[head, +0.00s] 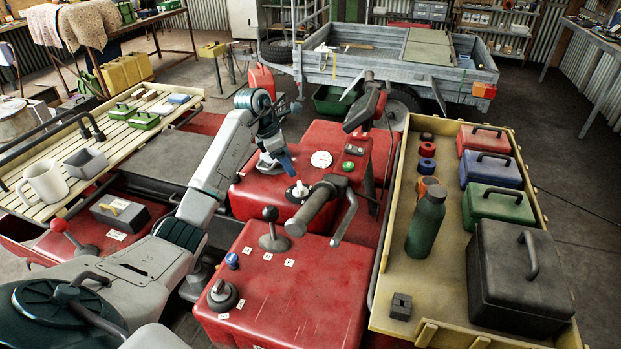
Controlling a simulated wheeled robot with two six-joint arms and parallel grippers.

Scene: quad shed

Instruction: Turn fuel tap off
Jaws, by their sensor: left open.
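A small white lever on a dark round base (297,191), which looks like the fuel tap, sits on the red body of the quad (255,198), left of the handlebar grip. Small labels lie around it, too small to read. My left arm reaches in from the left, and my left gripper (286,167) points down just above and behind the white lever. Its blue fingers are open and seem apart from the lever; the exact gap cannot be told. My right gripper is not in view.
The handlebar grip (314,205) with its brake lever stands close right of the tap. A black-knobbed lever (272,232) rises in front of it. A dial (321,159) and green switch (348,166) lie behind. A wooden tray (385,270) with boxes and a green bottle (426,222) stands right.

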